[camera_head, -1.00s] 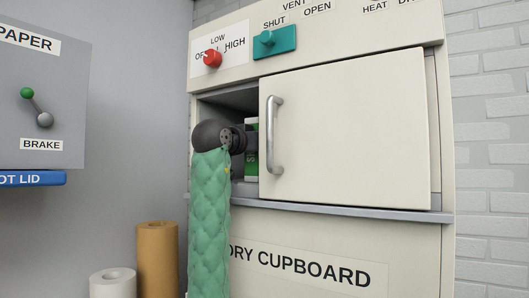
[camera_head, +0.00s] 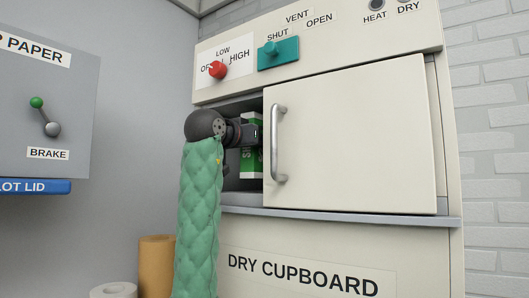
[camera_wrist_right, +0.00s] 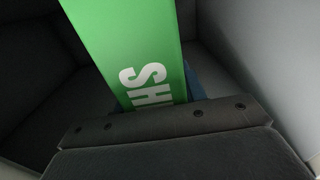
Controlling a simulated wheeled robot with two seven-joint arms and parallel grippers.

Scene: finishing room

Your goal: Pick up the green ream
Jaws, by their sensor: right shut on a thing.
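The green ream (camera_head: 251,161), green with white parts and white lettering, stands in the dark opening of the dry cupboard (camera_head: 330,222). The cupboard's door partly hides it. My right gripper (camera_head: 253,134) reaches into the opening from the left, at the ream. In the right wrist view the green ream (camera_wrist_right: 130,60) rises from the gripper body (camera_wrist_right: 165,125), with white letters on its face. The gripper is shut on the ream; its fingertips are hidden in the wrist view. My left gripper is in neither view.
The cream sliding door (camera_head: 350,135) with a metal handle (camera_head: 277,143) covers most of the opening, just right of my gripper. A ledge (camera_head: 340,217) runs below. Above are a red knob (camera_head: 217,69) and a teal vent slider (camera_head: 277,54). Rolls (camera_head: 155,265) stand lower left.

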